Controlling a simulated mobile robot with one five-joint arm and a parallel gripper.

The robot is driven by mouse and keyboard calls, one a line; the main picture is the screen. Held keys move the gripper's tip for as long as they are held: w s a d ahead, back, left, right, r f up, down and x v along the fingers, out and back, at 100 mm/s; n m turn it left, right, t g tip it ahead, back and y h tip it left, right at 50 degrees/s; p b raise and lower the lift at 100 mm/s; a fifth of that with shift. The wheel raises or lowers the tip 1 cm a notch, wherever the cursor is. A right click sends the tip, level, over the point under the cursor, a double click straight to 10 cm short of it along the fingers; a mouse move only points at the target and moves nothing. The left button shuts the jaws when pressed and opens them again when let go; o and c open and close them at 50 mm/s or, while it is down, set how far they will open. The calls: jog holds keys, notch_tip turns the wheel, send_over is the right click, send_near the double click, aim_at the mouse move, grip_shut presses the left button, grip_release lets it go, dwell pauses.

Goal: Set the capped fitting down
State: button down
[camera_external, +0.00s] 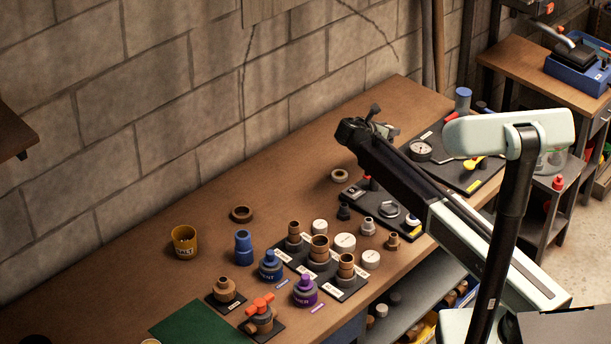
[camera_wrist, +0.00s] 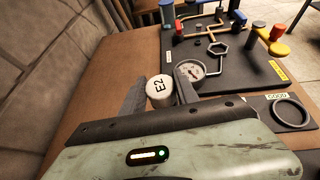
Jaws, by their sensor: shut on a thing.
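The capped fitting shows in the wrist view as a white cap marked E2 (camera_wrist: 159,91). It sits between the two grey fingers of my gripper (camera_wrist: 160,93), which is shut on it. The fitting's body under the cap is hidden. In the external view my gripper (camera_external: 378,122) is over the far part of the brown workbench (camera_external: 395,98); the held fitting is hard to make out there. I cannot tell its height above the wood.
A dark board with a round gauge (camera_wrist: 190,70) and coloured parts lies right of my gripper. A dark pad with a ring (camera_wrist: 290,112) and a GOOD label is nearer. Several fittings and white caps (camera_external: 345,243) stand at the front. Bare wood lies along the wall.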

jog(key=w+a+n+y, duration=0.1)
jog(key=w+a, duration=0.1)
jog(key=a, duration=0.6)
jog(key=shift+t, duration=0.4)
jog(key=f+b, duration=1)
jog(key=f, duration=0.1)
jog(key=shift+w+d+b, duration=0.15)
jog(key=shift+w+b, duration=0.05)
jog(key=shift+b, duration=0.15)
jog(key=shift+r, duration=0.35)
jog(key=shift+f, duration=0.25)
jog(key=c, duration=0.9)
grip_release()
jog(key=shift+r, duration=0.1)
jog(key=shift+r, duration=0.1)
